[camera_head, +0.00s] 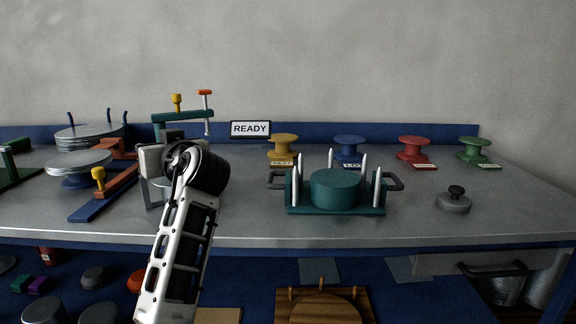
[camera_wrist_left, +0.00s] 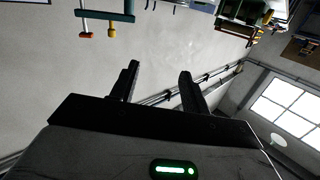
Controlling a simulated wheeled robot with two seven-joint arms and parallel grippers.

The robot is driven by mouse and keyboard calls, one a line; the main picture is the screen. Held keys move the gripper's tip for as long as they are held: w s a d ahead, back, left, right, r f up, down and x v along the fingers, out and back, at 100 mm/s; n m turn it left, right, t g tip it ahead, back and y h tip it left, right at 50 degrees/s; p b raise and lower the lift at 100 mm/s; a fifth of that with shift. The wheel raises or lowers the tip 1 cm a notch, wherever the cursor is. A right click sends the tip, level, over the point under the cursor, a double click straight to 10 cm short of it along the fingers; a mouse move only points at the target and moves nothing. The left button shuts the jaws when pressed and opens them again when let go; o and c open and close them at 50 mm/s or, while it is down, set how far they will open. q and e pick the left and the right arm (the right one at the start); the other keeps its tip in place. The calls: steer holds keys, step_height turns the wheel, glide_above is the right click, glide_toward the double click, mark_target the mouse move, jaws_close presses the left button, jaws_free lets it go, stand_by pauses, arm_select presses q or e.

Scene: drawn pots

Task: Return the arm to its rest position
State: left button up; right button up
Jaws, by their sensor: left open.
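My left arm (camera_head: 182,245) rises from the bottom of the head view, over the table's left part. In the left wrist view my left gripper (camera_wrist_left: 160,86) is open, its two black fingers apart with nothing between them. In the head view the arm's black wrist joint largely hides the gripper, so its fingers cannot be made out there. My right gripper is in neither view. A teal pot (camera_head: 336,188) with dark side handles sits in a teal holder (camera_head: 336,210) with pale upright posts, to the right of my arm and apart from it.
A clamp with a green bar (camera_head: 183,116) stands just behind my wrist. Metal discs (camera_head: 78,160) and a blue-and-orange fixture (camera_head: 104,194) are at left. Coloured spools, such as a red one (camera_head: 414,148), line the back near a READY sign (camera_head: 250,129). A grey knobbed lid (camera_head: 454,204) lies right.

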arm_select(q)
steer(key=s+d+f+m+h, duration=0.1)
steer(key=s+f+m+h, duration=0.15)
steer(key=f, duration=0.65)
steer(key=s+d+f+m+h+p, duration=0.1)
steer(key=s+f+m+h, duration=0.15)
steer(key=f, duration=0.55)
steer(key=s+d+f+m+h, duration=0.2)
steer(key=s+f+h, duration=0.1)
steer(key=f, duration=0.6)
steer(key=s+d+f+m+h, duration=0.1)
steer(key=s+f, duration=0.3)
steer(key=s, duration=0.4)
steer(key=s+d+f+g+h+p, duration=0.1)
steer(key=s+d+f+h, duration=0.2)
steer(key=s, duration=0.5)
steer(key=s+d+f+m+g+h, duration=0.1)
steer(key=s+d+f+h, duration=0.1)
steer(key=s+f, duration=0.3)
steer(key=s+h, duration=0.1)
steer(key=s, duration=0.3)
steer(key=shift+d+m, duration=0.2)
steer(key=shift+m, duration=0.1)
